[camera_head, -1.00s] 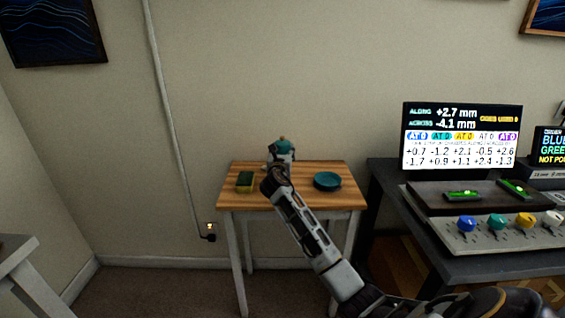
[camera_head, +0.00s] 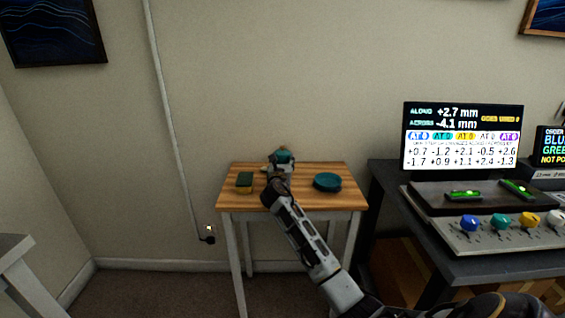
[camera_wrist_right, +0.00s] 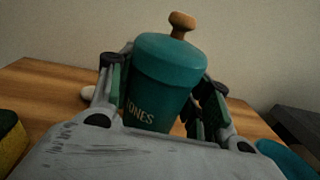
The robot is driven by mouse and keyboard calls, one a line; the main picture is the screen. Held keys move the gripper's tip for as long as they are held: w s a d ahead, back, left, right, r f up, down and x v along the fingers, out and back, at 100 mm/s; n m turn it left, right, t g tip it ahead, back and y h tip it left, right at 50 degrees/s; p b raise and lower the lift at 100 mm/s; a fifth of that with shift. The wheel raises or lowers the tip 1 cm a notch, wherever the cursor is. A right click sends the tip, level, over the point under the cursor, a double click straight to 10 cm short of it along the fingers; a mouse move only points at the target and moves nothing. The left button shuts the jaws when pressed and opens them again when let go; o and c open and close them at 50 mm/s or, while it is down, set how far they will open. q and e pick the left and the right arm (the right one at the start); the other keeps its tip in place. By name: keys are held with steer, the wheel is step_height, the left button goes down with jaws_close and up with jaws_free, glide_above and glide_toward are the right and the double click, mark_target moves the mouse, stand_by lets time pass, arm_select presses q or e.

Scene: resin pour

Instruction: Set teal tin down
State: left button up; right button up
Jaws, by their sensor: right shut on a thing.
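The teal tin (camera_wrist_right: 163,88) with a wooden knob on its lid is between the fingers of my right gripper (camera_wrist_right: 160,98) in the right wrist view. It looks slightly tilted there, and lettering ending in "ONES" shows on its side. In the head view the tin (camera_head: 283,156) is over the back middle of the small wooden table (camera_head: 325,202). My right gripper (camera_head: 280,163) is shut on it and hides its lower part. I cannot tell whether its base touches the tabletop. My left gripper is not in view.
A green and yellow sponge (camera_head: 244,183) lies left of the tin. A teal round dish (camera_head: 327,182) lies to its right. A dark desk (camera_head: 470,262) with a screen (camera_head: 460,137) and knobs stands right of the table. The table's front right is clear.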

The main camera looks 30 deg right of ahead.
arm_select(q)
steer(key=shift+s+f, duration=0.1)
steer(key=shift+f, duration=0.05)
arm_select(e)
steer(key=o, duration=1.5)
steer(key=shift+f, duration=0.1)
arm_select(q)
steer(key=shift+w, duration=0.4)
arm_select(e)
steer(key=shift+o, duration=0.2)
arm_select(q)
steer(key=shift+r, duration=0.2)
arm_select(e)
steer(key=shift+s+a, duration=0.2)
steer(key=shift+s+a+p, duration=0.3)
steer(key=shift+s+a, duration=0.1)
steer(key=shift+s, duration=0.15)
steer(key=p+v, duration=0.2)
steer(key=v, duration=0.6)
steer(key=shift+s+a, duration=0.1)
steer(key=shift+v, duration=0.8)
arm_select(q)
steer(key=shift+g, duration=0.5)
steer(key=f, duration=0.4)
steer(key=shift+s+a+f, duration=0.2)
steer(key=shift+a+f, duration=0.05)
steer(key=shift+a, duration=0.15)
arm_select(e)
steer(key=shift+s, duration=0.1)
